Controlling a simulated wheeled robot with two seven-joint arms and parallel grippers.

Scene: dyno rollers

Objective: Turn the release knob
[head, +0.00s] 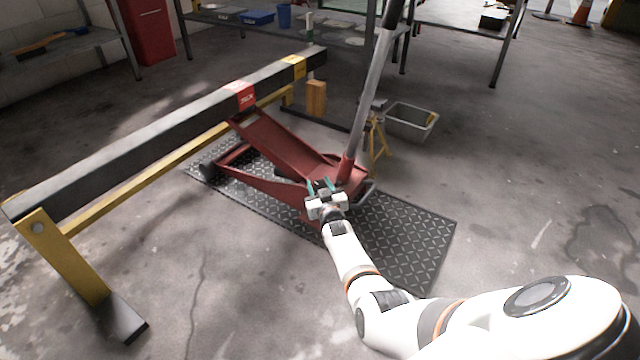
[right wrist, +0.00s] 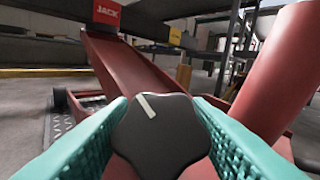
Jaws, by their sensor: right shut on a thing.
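The release knob (right wrist: 160,137) is black and lobed with a white pointer line, seen in the right wrist view between my teal fingers. The line points up and slightly left. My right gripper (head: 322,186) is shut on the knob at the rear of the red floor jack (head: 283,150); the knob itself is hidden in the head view. The jack's handle (head: 368,95) rises from a red socket just right of the gripper. The jack's arm reaches under the beam at a red label (right wrist: 106,12) reading JACK. My left gripper is not in view.
The jack stands on a black tread-plate mat (head: 415,232). A long dark beam (head: 150,132) on a yellow frame runs along the left. A yellow jack stand (head: 379,140) and a grey bin (head: 410,121) stand behind the handle. The floor at the right is clear.

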